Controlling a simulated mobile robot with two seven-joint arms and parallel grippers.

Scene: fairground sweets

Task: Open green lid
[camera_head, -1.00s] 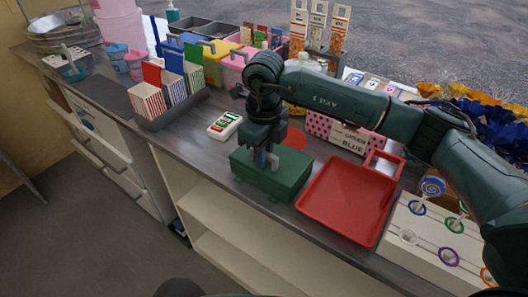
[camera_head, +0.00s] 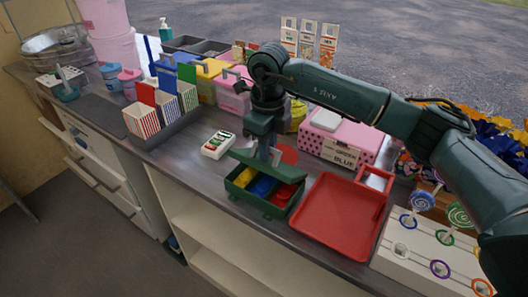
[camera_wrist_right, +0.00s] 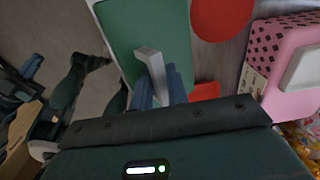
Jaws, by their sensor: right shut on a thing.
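The green box (camera_head: 282,208) stands on the counter, with its green lid (camera_head: 255,162) raised and tilted open. Inside the box blue, red and yellow contents show. My right gripper (camera_head: 263,155) is shut on the lid's grey handle and holds the lid up at an angle. In the right wrist view the lid (camera_wrist_right: 115,30) lies ahead of the fingers, and its pale handle (camera_wrist_right: 152,72) is between them. My left gripper is not in view.
A red tray (camera_head: 335,232) stands just right of the box. A card reader (camera_head: 218,144) lies to its left, a pink dotted box (camera_head: 340,140) behind. A white lollipop stand (camera_head: 420,250) is at the far right.

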